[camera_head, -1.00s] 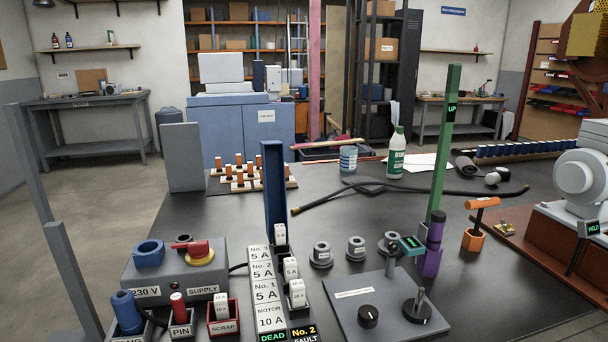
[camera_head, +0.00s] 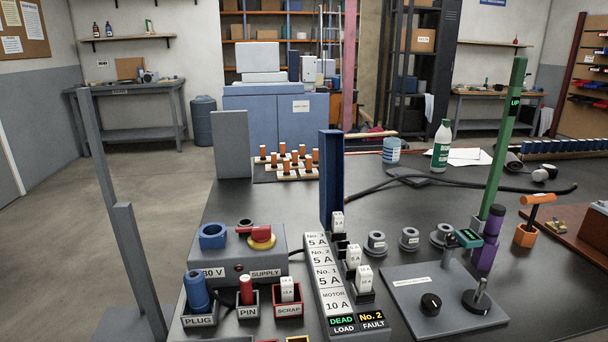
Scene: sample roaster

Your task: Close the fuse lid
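The fuse lid is a tall dark-blue channel-shaped panel (camera_head: 332,180). It stands upright, open, at the far end of the fuse block (camera_head: 325,275). The block's white labels read No. 3, No. 2, No. 1 and MOTOR. White fuses stand along its right side: one close to the lid's foot (camera_head: 338,222), one in the middle (camera_head: 354,256) and one nearer (camera_head: 364,279). At the near end, a green DEAD sign (camera_head: 341,321) and a yellow No. 2 FAULT sign (camera_head: 372,318) show. My gripper is not in view.
Left of the block are the grey supply box (camera_head: 240,262) with a red switch, and PLUG, PIN and SCRAP holders (camera_head: 288,310). Right are grey round pieces (camera_head: 376,243), a knob panel (camera_head: 430,300) and a tall green UP post (camera_head: 503,140).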

